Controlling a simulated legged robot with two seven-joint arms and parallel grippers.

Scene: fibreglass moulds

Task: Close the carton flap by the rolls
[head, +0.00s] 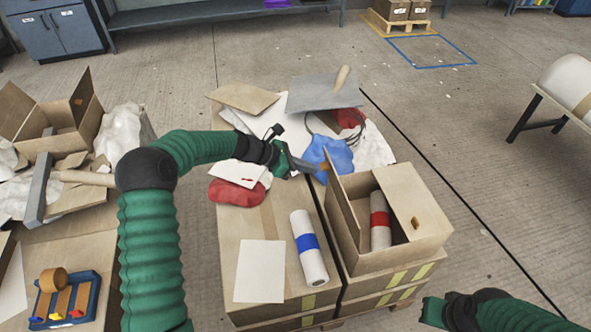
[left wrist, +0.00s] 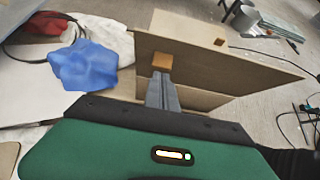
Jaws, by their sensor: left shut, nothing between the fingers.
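The open cardboard carton (head: 375,262) stands at the right of the central boxes. A white roll with a red band (head: 380,220) is inside it. The carton's left flap (head: 343,200) stands up and shows large in the left wrist view (left wrist: 215,62), with an orange tab (left wrist: 161,62). My left gripper (head: 316,167) is shut and empty, its tips (left wrist: 160,78) at or just in front of this tab; contact is unclear. A second white roll with a blue band (head: 308,248) lies on the box left of the carton. My right gripper (head: 434,312) is low at right; its fingers are unclear.
A blue cloth (head: 338,154), a red bag (head: 236,192) and a grey board with a handle (head: 325,92) lie around my left gripper. A white sheet (head: 260,271) lies near the front. Open floor (head: 490,190) is right of the carton.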

